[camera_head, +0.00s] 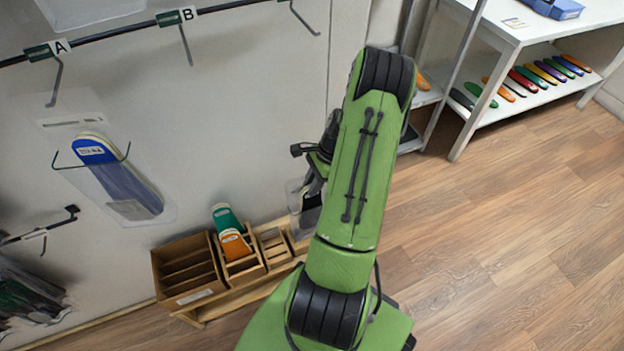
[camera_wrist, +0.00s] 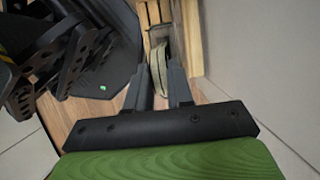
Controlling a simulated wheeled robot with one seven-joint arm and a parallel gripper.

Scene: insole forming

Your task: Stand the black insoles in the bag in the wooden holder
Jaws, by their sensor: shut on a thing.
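The black insoles in a clear bag (camera_head: 309,212) show in the head view beside my arm, upright at the right end of the wooden holder (camera_head: 277,250). My gripper is mostly hidden behind my green arm in that view. In the wrist view my gripper (camera_wrist: 162,88) is shut on the bagged insoles (camera_wrist: 157,62), seen edge-on between the two fingers. Wooden slats of the holder (camera_wrist: 192,28) stand close to the right of the bag in the wrist view. I cannot tell whether the bag's lower end is inside a compartment or touches the bottom.
Teal (camera_head: 225,216) and orange insoles (camera_head: 235,245) stand in the holder's left part. A cardboard box (camera_head: 187,271) with dividers sits to its left. A bagged blue insole (camera_head: 120,180) hangs on the wall. A shelf (camera_head: 545,97) with several coloured insoles is at upper right. The right floor is clear.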

